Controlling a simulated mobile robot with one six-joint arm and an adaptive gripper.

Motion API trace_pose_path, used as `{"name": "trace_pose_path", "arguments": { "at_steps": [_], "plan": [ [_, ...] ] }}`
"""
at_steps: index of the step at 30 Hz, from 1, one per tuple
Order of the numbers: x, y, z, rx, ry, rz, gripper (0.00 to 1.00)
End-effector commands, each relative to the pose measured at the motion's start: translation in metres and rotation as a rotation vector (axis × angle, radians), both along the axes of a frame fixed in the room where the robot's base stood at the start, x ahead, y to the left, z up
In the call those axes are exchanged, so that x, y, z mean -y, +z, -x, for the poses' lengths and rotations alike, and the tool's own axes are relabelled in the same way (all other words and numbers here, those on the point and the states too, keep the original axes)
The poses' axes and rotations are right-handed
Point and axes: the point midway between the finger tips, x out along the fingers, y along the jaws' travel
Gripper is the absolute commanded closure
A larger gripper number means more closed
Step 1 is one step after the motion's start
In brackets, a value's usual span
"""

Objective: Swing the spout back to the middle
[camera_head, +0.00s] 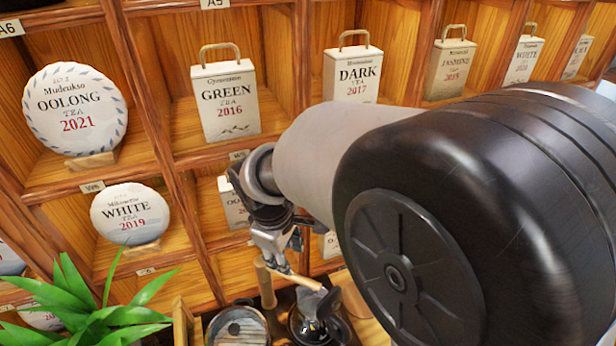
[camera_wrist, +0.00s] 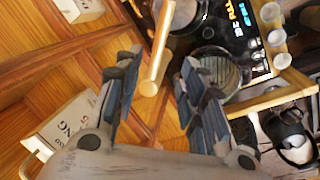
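A light wooden tube, which looks like the spout (camera_wrist: 157,50), runs between my fingers in the wrist view, with its round end nearest the camera. In the head view a thin wooden piece, likely the same spout (camera_head: 298,279), slants down to the right just below my gripper (camera_head: 274,244). A short upright wooden post (camera_head: 266,286) stands beside it. My gripper (camera_wrist: 163,92) is open in the wrist view, its fingers on either side of the tube with gaps visible. Whether either finger touches it I cannot tell. My arm hides part of the area to the right.
A round pot (camera_head: 238,326) stands below; it also shows in the wrist view (camera_wrist: 217,72). A dark kettle (camera_wrist: 288,135) and small cups (camera_wrist: 277,38) are near a lit display (camera_wrist: 238,16). Shelves hold tea cakes (camera_head: 78,110) and tins (camera_head: 224,100). A plant (camera_head: 85,310) is lower left.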

Motion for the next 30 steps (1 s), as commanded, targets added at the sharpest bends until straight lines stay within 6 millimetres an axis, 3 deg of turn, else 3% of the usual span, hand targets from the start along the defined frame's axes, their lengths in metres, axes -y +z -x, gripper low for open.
{"name": "trace_pose_path", "arguments": {
  "at_steps": [6, 15, 21, 30],
  "plan": [
    [0.004, -0.051, -0.009, -0.004, -0.003, 0.002, 0.63],
    [0.007, -0.1, -0.019, -0.001, -0.002, 0.0, 0.63],
    [0.008, -0.111, -0.021, 0.001, -0.003, -0.001, 0.63],
    [0.008, -0.112, -0.021, 0.001, -0.003, -0.001, 0.65]
  ]
}}
